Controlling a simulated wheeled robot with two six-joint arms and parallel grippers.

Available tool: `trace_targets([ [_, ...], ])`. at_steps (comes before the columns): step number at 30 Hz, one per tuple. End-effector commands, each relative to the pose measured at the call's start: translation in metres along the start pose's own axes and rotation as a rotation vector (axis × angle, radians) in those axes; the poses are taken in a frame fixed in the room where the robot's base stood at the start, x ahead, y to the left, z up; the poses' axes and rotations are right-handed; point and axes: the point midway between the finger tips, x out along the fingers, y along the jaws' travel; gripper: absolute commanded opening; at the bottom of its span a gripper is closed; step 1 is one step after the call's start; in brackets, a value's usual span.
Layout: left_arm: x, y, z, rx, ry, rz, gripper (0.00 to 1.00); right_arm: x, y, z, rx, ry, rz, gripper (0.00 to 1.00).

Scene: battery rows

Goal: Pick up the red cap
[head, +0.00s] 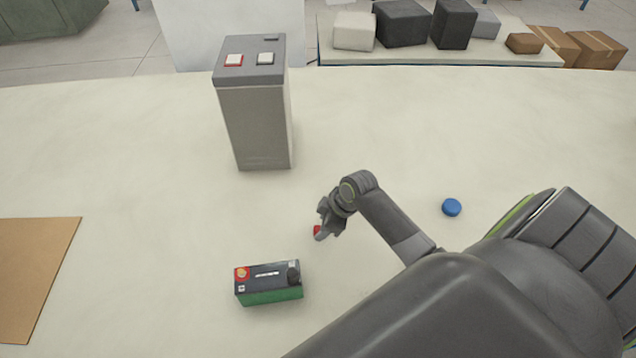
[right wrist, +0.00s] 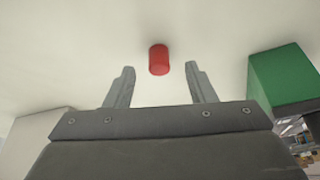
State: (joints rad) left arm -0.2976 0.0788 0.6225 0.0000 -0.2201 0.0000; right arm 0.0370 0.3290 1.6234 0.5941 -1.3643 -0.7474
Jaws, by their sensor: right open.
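The red cap (right wrist: 159,60) is a small red cylinder on the pale table. In the right wrist view it lies just beyond and between the two fingertips. In the head view only a bit of the red cap (head: 317,230) shows beside my right gripper (head: 322,228), which partly hides it. My right gripper (right wrist: 159,78) is open, with a finger on each side and nothing between them. Whether the fingers touch the cap cannot be told. My left gripper is not in view.
A green and black battery (head: 270,283) lies near the gripper; its green side (right wrist: 285,78) shows at right in the wrist view. A tall grey battery (head: 255,120) stands behind. A blue cap (head: 451,207) lies to the right. A brown board (head: 35,270) lies at left.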

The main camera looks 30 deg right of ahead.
Motion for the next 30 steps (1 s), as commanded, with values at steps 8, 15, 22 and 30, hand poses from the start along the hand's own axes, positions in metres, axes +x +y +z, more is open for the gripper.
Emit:
trace_targets([
  [8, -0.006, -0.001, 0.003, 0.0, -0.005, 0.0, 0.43, 0.026, 0.001, 0.0, 0.0, -0.001, -0.001, 0.5],
  [15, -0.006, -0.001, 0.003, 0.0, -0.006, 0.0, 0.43, 0.029, 0.002, 0.0, -0.001, 0.0, 0.0, 0.5],
  [22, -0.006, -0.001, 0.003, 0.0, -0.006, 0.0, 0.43, 0.029, 0.002, 0.0, -0.001, 0.0, 0.0, 0.29],
  [30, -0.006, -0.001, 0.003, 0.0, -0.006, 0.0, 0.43, 0.029, 0.002, 0.0, -0.001, -0.001, 0.0, 0.03],
])
